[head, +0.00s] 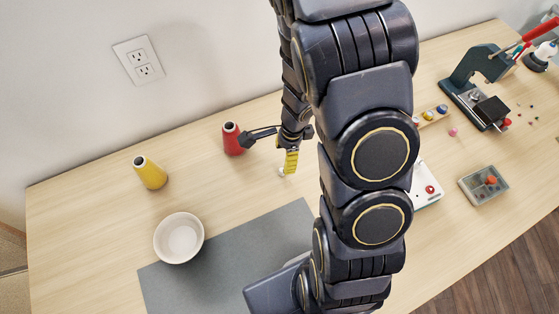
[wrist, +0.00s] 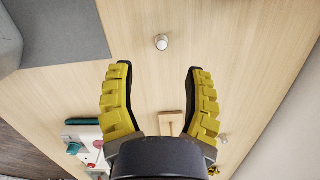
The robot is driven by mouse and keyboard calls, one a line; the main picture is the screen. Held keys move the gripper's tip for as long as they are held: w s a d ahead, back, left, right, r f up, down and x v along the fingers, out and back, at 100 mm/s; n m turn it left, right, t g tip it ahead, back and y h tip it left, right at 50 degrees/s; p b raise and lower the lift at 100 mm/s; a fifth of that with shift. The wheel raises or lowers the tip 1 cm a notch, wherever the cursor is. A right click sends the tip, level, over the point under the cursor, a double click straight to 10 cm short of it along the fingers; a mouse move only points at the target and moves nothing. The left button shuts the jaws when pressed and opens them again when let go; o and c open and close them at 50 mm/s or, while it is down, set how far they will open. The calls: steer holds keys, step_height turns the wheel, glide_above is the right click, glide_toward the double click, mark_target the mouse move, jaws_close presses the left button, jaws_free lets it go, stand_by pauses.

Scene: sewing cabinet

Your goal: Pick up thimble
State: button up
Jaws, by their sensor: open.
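The thimble (wrist: 161,42) is a small silvery white piece on the bare wood table, just beyond the fingertips in the wrist view and roughly centred between them. In the head view a small pale thing, likely the same thimble (head: 281,173), shows by the tip of the yellow-padded finger. My gripper (wrist: 159,70) is open, with its two yellow-padded fingers wide apart and nothing between them. It also shows in the head view (head: 269,155), partly hidden behind my arm links. I cannot tell its exact height over the table.
A red thread cone (head: 233,139) stands close left of my gripper. A yellow cone (head: 150,173), a white bowl (head: 179,240) and a grey mat (head: 230,258) lie farther left.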

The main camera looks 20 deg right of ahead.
mark_target(282, 169)
steer(key=shift+w+a+f, duration=0.1)
steer(key=shift+a+f, duration=0.05)
steer(key=shift+f, duration=1.8)
steer(key=shift+w+a+f, duration=0.1)
steer(key=shift+f, duration=1.85)
steer(key=c, duration=0.8)
